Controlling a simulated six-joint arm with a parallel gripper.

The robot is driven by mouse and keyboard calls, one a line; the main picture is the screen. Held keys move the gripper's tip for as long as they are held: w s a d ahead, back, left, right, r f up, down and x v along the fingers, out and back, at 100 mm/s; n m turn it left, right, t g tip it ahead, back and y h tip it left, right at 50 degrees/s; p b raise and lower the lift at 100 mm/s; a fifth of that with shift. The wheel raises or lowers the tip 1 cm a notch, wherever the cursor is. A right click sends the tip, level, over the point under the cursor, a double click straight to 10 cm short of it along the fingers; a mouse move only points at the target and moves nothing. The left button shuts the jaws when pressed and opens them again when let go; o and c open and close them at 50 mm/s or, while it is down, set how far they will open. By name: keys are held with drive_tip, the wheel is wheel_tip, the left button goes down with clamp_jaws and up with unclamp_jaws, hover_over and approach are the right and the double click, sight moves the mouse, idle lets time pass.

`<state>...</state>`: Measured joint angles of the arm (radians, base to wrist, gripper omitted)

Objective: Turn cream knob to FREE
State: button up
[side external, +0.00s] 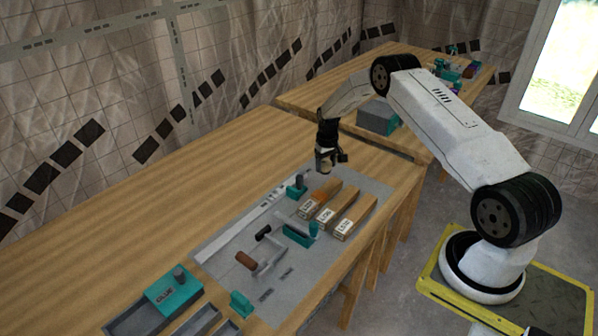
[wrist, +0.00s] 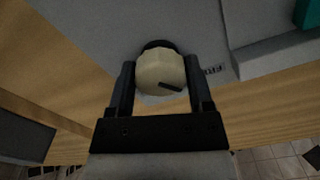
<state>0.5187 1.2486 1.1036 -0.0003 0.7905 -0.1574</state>
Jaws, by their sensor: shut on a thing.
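The cream knob (wrist: 158,72) is round and sits between the two fingers of my gripper (wrist: 159,66) in the wrist view. My gripper is shut on it, with one finger on each side. A short dark pointer mark on the knob lies slanted near its lower right edge. A small dark label (wrist: 214,70) is on the grey panel just right of the knob; its lettering is too small to read. In the side view my gripper (side external: 326,168) points down at the far end of the grey panel (side external: 225,245), and the knob cannot be made out there.
Three wooden blocks with white labels (side external: 355,215) lie close to my gripper. Teal fixtures with handles (side external: 300,235) stand on the panel. A teal glue box (side external: 172,292) stands at the near end. The left of the wooden bench (side external: 150,225) is clear.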

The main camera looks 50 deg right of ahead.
sight(325, 163)
drive_tip(key=shift+d+n, duration=0.1)
drive_tip(key=shift+n, duration=0.9)
drive_tip(key=o, duration=1.3)
drive_tip(key=shift+c, duration=0.2)
drive_tip(key=shift+r, duration=3.95)
